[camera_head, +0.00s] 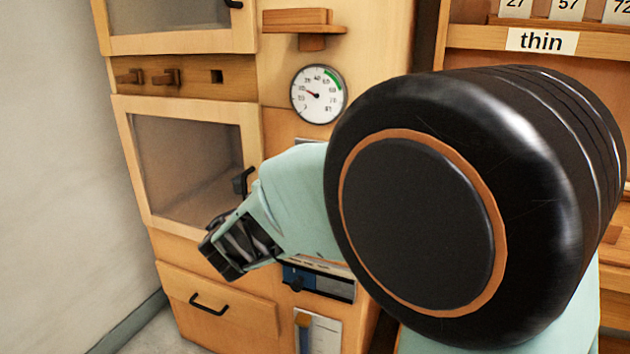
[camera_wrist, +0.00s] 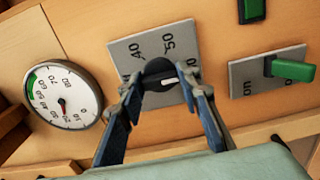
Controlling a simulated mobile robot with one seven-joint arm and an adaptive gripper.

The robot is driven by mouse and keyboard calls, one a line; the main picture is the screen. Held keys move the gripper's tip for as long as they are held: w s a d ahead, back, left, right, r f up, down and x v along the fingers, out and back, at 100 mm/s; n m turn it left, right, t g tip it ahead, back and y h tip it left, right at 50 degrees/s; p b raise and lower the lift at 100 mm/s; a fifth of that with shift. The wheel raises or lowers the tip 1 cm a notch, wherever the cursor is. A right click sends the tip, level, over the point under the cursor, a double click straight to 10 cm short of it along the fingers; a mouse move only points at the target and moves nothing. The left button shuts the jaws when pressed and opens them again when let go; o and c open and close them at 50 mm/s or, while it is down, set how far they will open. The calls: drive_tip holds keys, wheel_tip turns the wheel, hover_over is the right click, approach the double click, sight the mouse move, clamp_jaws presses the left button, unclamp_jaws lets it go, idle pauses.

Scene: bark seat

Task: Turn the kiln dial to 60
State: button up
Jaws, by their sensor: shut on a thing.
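The kiln dial is a dark round knob (camera_wrist: 158,72) with a white pointer mark, set on a grey plate (camera_wrist: 120,47) in the wrist view. The numbers 40 and 50 are readable on the plate. The white mark lies on the right side of the knob, past 50, pointing towards a number partly hidden by the right finger. My gripper (camera_wrist: 164,90) is shut on the knob, one finger on each side. In the head view my arm hides the dial.
A round gauge (camera_head: 318,94) with a red needle sits above the hidden dial; it also shows in the wrist view (camera_wrist: 63,96). Green switches (camera_wrist: 292,70) stand to the right there. A glass-fronted door (camera_head: 185,165) and a drawer (camera_head: 215,300) are on the left in the head view.

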idle(0.4)
drive_tip(key=o, duration=1.2)
drive_tip(key=shift+c, duration=0.2)
drive_tip(key=shift+s, duration=0.1)
drive_tip(key=v, duration=1.2)
